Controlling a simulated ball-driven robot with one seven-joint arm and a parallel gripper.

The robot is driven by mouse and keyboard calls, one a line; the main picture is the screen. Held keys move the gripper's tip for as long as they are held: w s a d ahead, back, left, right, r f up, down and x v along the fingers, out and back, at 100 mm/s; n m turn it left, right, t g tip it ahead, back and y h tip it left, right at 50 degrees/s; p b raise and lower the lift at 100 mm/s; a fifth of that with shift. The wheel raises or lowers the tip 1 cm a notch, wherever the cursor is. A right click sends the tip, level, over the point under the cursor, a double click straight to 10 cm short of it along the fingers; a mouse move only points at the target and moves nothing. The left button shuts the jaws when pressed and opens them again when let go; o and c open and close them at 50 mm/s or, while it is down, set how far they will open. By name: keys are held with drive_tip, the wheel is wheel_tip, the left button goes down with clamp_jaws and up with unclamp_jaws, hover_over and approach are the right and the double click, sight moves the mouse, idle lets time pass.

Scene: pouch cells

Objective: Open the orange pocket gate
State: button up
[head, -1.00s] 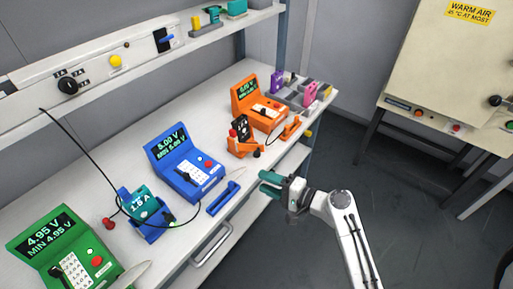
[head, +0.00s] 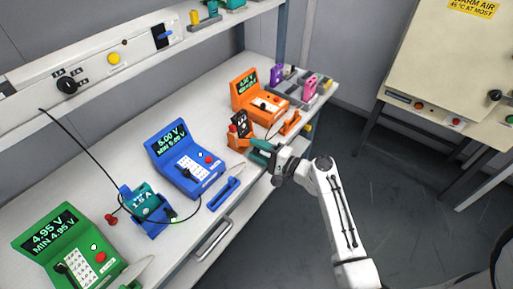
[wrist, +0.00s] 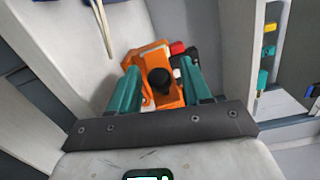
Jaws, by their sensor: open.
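The orange pocket (head: 237,140) stands near the bench's front edge, with a black cell (head: 242,124) upright in it. In the wrist view the orange pocket (wrist: 150,58) lies ahead of my gripper, with a round black knob (wrist: 159,80) on its near orange part, which I take for the gate. My gripper (head: 257,152) is at the bench edge, just right of the pocket. In the wrist view its green fingers (wrist: 158,85) are apart, one on each side of the knob. I cannot tell whether they touch it. The fingers partly hide the pocket's sides.
The orange tester (head: 262,103) stands behind the pocket, and a small orange stand (head: 290,122) is to its right. A blue tester (head: 182,160) and a blue bar (head: 222,194) are to the left. A grey tray (head: 318,95) stands at the far end.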

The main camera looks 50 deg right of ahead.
drive_tip(key=shift+w+a, duration=0.1)
drive_tip(key=shift+w, duration=0.15)
drive_tip(key=shift+c, duration=0.5)
drive_tip(key=shift+f, duration=0.1)
clamp_jaws()
